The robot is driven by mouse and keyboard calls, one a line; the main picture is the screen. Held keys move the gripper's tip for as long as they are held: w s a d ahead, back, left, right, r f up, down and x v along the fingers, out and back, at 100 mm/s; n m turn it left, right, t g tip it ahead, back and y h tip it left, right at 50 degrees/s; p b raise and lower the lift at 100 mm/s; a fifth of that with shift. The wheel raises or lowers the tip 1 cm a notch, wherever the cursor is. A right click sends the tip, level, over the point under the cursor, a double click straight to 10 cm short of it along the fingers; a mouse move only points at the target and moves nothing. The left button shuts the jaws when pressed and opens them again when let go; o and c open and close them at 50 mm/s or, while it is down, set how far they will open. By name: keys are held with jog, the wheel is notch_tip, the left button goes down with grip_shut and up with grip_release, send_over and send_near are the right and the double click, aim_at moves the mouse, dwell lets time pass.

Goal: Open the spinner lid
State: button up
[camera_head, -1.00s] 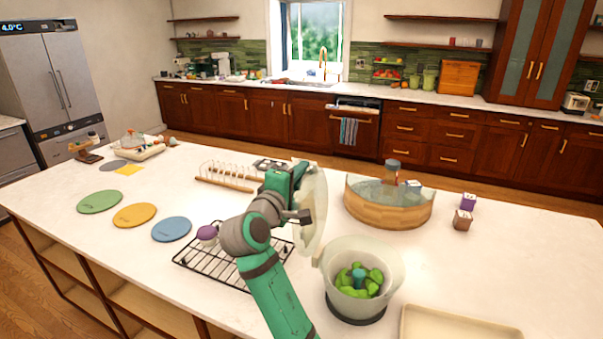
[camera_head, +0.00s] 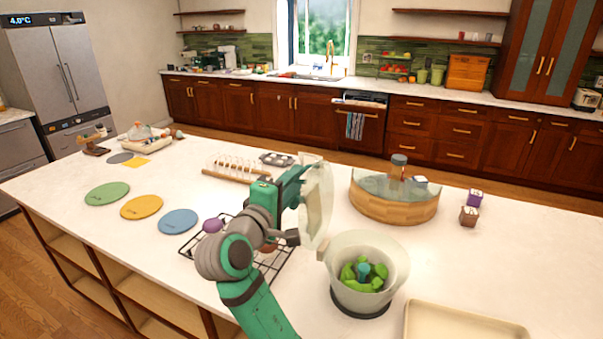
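The spinner bowl (camera_head: 340,283), pale and translucent on a dark base, stands on the counter at centre right. Green leaves (camera_head: 350,272) and a teal centre post (camera_head: 364,271) show inside its open top. The round, translucent spinner lid (camera_head: 317,205) stands nearly upright above the bowl's left rim, seen almost edge-on. Its lower edge is close to that rim; whether they join is unclear. My gripper (camera_head: 300,185) is at the lid's left side, close against it. Its fingertips are not clearly visible, so I cannot tell whether they hold the lid.
A black wire rack (camera_head: 262,276) lies under my arm, with a purple item (camera_head: 213,226) by it. A beige tray (camera_head: 410,318) is at front right. A round wooden container (camera_head: 395,211) stands behind the bowl. The counter's right side is mostly clear.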

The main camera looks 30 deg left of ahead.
jog(key=shift+s+d, duration=0.1)
jog(key=shift+s, duration=1.4)
jog(key=shift+w, duration=0.1)
